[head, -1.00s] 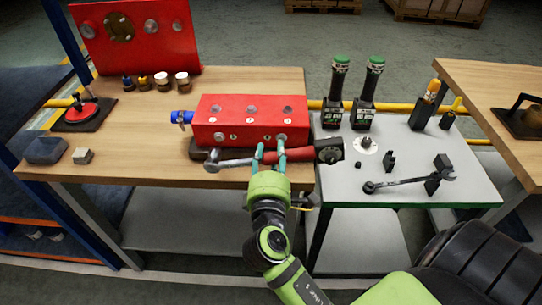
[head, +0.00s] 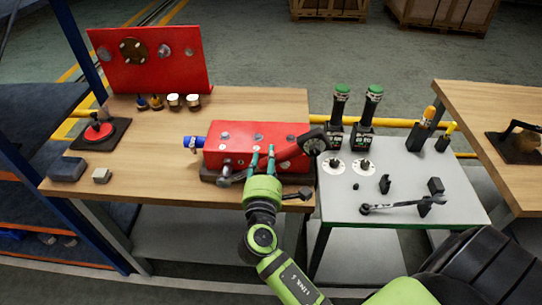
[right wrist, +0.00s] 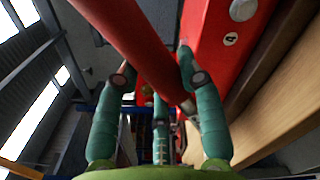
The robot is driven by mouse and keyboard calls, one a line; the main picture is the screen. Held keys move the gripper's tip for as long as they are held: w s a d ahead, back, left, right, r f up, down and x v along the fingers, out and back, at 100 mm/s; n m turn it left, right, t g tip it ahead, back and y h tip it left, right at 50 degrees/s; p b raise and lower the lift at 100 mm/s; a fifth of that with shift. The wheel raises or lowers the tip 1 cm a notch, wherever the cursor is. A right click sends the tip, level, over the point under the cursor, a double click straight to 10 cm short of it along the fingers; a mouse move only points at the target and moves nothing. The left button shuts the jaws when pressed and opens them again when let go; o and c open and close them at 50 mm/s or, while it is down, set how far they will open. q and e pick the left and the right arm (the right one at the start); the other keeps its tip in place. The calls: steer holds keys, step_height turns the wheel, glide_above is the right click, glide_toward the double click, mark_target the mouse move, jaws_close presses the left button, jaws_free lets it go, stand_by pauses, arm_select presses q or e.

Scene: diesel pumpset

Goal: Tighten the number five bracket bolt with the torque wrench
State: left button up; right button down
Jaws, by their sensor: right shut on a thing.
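The torque wrench (head: 288,153) has a red handle, a round black end at the upper right and a metal head (head: 225,178) at the lower left. Its head is by the lower left front of the red block (head: 240,158); I cannot tell whether it sits on a bolt. Metal bolts show on the block's top, and a bolt and numbered tag show in the right wrist view. My right gripper (head: 262,154) is shut on the red handle, in front of the block. The handle (right wrist: 135,45) runs between its fingers in the right wrist view. My left gripper is out of view.
A red panel (head: 150,62) stands at the back left of the wooden bench, with small capped items before it. The grey table (head: 400,200) at right holds two green-capped black tools (head: 338,115), white discs and a dark wrench (head: 395,206).

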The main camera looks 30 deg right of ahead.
steer(key=a+r+n+p, duration=0.1)
steer(key=w+a+r+n+p, duration=0.1)
steer(key=p, duration=0.1)
steer(key=w+r+n+p, duration=0.1)
steer(key=p, duration=0.1)
steer(key=shift+a+r+n, duration=0.4)
steer(key=shift+w+a+r+n+p, duration=0.3)
steer(key=shift+a+n+p, duration=0.3)
steer(key=shift+p, duration=0.25)
steer(key=shift+w+d+f, duration=0.15)
steer(key=shift+d, duration=0.1)
steer(key=shift+w, duration=0.1)
stand_by(0.3)
steer(key=shift+w+d, duration=0.25)
steer(key=shift+w, duration=0.05)
steer(key=shift+d, duration=0.1)
